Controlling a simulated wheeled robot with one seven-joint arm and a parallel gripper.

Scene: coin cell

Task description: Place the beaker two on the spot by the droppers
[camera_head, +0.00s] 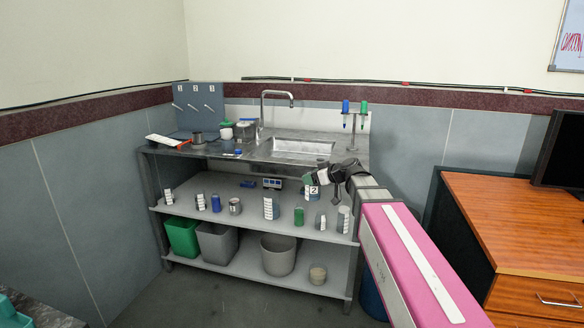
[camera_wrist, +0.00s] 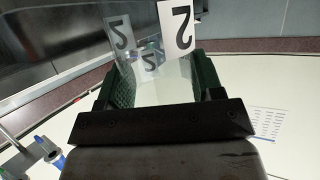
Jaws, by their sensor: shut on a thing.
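Beaker two (camera_wrist: 150,78) is clear glass with a black "2" on a white label. In the wrist view it sits between the green-padded fingers of my gripper (camera_wrist: 158,88), which is shut on it. In the head view my gripper (camera_head: 318,188) holds the beaker (camera_head: 312,191) at the front right of the bench, above the middle shelf and below the counter top. The droppers, one blue (camera_head: 345,107) and one green (camera_head: 363,108), hang on a stand at the back right of the counter. I cannot make out a marked spot by them.
The steel counter (camera_head: 260,153) has a sink (camera_head: 302,147) and a tap (camera_head: 264,98). Its right end by the droppers looks clear. Bottles and jars stand on the middle shelf (camera_head: 185,213). Bins stand below. A wooden desk (camera_head: 490,215) is at right.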

